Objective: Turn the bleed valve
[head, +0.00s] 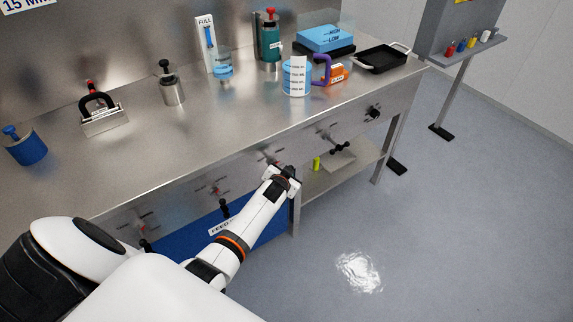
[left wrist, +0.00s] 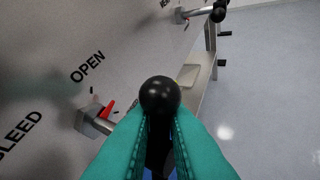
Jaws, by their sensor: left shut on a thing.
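The bleed valve shows in the left wrist view as a black ball-ended handle (left wrist: 159,95), with a metal stem and a red pointer (left wrist: 106,109) beside the printed words BLEED and OPEN. The red pointer lies between the panel and the handle, near the word OPEN. My left gripper (left wrist: 158,128) is shut on the handle, with its teal fingers on both sides just below the ball. In the head view my left gripper (head: 284,178) is at the bench's front panel, and my wrist hides most of this valve. My right gripper is not in view.
More valves sit along the front panel (head: 180,200), including one with a black handle (head: 340,148) to the right. The bench top (head: 200,130) holds a blue pot (head: 26,147), a teal canister (head: 269,45) and a black tray (head: 382,58).

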